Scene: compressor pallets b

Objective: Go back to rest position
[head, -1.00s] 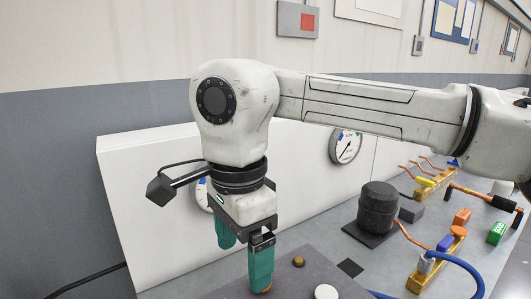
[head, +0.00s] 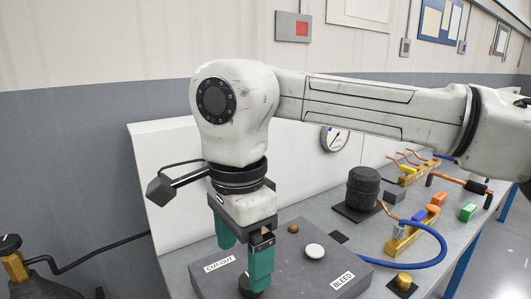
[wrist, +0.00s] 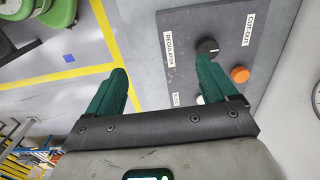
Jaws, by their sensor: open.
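My gripper (head: 243,262) hangs downward in the head view, its two green fingers apart with nothing between them. It also shows in the wrist view (wrist: 160,66), fingers spread and empty. Below it is a grey control box (head: 285,277) with CUT-OUT and BLEED labels. In the wrist view the box (wrist: 224,20) shows a black knob (wrist: 207,46) by the REGULATOR label and an orange knob (wrist: 240,74). The fingers overlap the box in the picture; the exact gap to it cannot be told. The front finger partly hides a dark knob (head: 246,287).
A grey bench (head: 408,218) carries a black cylinder (head: 363,188), brass blocks and a blue hose (head: 436,243). A white panel with a gauge (head: 334,139) stands behind. A dark tank with a brass valve (head: 15,266) is at lower left. Yellow-lined floor (wrist: 68,73) shows in the wrist view.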

